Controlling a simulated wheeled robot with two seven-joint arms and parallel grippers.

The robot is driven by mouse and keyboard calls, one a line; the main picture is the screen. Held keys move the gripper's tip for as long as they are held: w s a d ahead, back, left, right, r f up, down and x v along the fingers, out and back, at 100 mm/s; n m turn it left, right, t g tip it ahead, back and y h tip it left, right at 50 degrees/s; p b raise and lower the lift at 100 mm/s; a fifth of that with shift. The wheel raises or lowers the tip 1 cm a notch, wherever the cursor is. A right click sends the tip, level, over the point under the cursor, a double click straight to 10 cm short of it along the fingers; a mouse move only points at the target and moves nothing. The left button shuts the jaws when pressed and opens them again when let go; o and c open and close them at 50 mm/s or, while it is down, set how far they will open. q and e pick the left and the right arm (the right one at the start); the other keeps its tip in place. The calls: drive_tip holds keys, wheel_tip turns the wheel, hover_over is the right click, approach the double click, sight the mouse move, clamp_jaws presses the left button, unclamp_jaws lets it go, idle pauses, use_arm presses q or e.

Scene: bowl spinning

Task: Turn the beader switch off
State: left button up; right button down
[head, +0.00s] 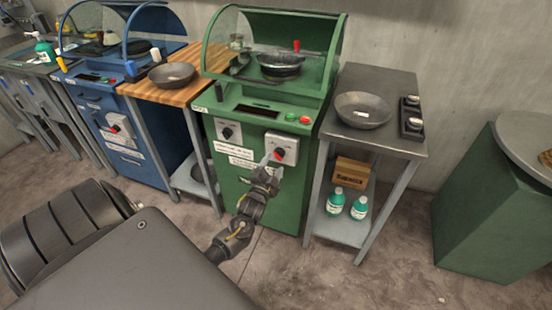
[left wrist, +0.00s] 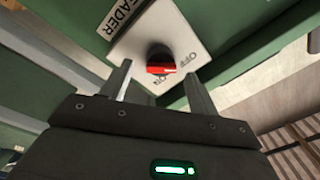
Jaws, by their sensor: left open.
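In the head view the knob (head: 279,154) is on the front of the green machine (head: 270,195). My left gripper (head: 271,158) is at this plate, partly covering it. In the left wrist view my left gripper (left wrist: 160,78) is open, with one finger on each side just short of the knob; contact cannot be told. The exact knob setting is unclear. My right gripper is not in view.
A second, black knob (head: 228,132) is left of the beader switch. Red and green buttons (head: 298,118) are above it. A metal table (head: 385,144) with a bowl (head: 363,110) stands close on the right. A blue machine (head: 133,150) and wooden-topped table (head: 190,92) are left.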

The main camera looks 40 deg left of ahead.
use_arm(q)
drive_tip(key=v, duration=0.7)
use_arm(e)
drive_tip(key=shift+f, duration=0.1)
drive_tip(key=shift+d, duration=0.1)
